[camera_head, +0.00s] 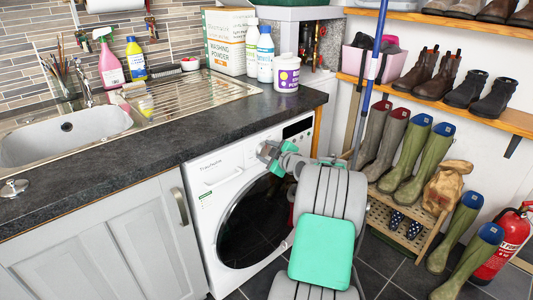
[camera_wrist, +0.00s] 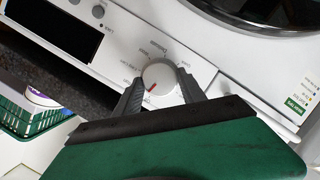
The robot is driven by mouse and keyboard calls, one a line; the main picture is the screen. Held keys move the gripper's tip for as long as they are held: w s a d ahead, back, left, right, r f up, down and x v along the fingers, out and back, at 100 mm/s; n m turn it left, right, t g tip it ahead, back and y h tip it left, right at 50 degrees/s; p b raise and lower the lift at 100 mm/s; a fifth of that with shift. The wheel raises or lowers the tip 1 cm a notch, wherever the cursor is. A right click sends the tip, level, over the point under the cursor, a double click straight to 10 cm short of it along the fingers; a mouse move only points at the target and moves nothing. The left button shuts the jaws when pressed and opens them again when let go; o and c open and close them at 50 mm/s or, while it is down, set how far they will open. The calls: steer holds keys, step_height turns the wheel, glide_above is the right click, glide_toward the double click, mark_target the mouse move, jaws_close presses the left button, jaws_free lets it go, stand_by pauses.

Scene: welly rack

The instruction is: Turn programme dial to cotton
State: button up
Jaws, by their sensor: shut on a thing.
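The white washing machine (camera_head: 208,205) stands under the dark worktop, and its round door is shut. The programme dial (camera_wrist: 160,74) is a round pale knob with a red pointer mark, seen in the wrist view. The pointer is toward the lower left of the picture. Small printed labels circle the dial, too blurred to read surely. My gripper (camera_wrist: 158,88) is shut on the dial, one dark finger on each side.
A dark display (camera_wrist: 58,27) and small round buttons lie along the panel. The worktop (camera_head: 150,160) overhangs the machine, with a white tub (camera_head: 286,76) near its edge. Green wellies (camera_head: 408,160) and a fire extinguisher (camera_head: 506,245) stand at the right.

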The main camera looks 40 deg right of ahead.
steer(key=m+y, duration=0.2)
steer(key=m, duration=0.1)
steer(key=shift+d+m+p, duration=0.15)
steer(key=shift+m+p, duration=0.15)
steer(key=shift+m, duration=0.1)
stand_by(0.5)
steer(key=o, duration=1.4)
steer(key=shift+c, duration=0.2)
steer(key=v, duration=0.8)
steer(key=shift+p, duration=0.3)
steer(key=shift+w+d+r, duration=0.1)
steer(key=shift+r, duration=0.05)
